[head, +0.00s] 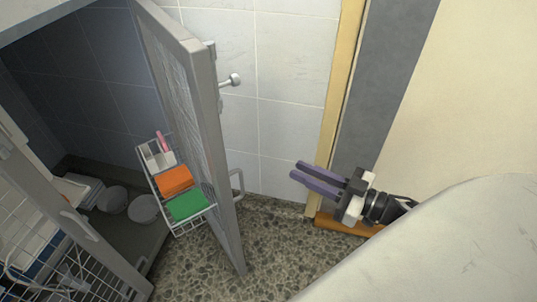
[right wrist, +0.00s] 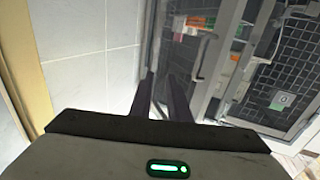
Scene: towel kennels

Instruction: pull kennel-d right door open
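A grey-framed mesh door (head: 205,110), seemingly kennel-d's right door, stands swung out from a dark tiled kennel (head: 95,60) in the head view. Its bar handle (head: 237,186) is on the lower part of its right side, and a latch knob (head: 231,80) sticks out higher up. My right gripper (head: 296,169) is to the right of the handle, apart from it, pointing left with its two purple fingers spaced and empty. The fingers (right wrist: 160,80) also show apart in the right wrist view, with the kennel fronts beyond them. My left gripper is not in view.
A wire basket (head: 172,226) on the door's inner side holds an orange block (head: 175,181) and a green block (head: 188,205). Another framed door (head: 95,240) is at lower left. A tiled wall (head: 285,90) is behind my right gripper. Speckled floor (head: 280,240) is clear below.

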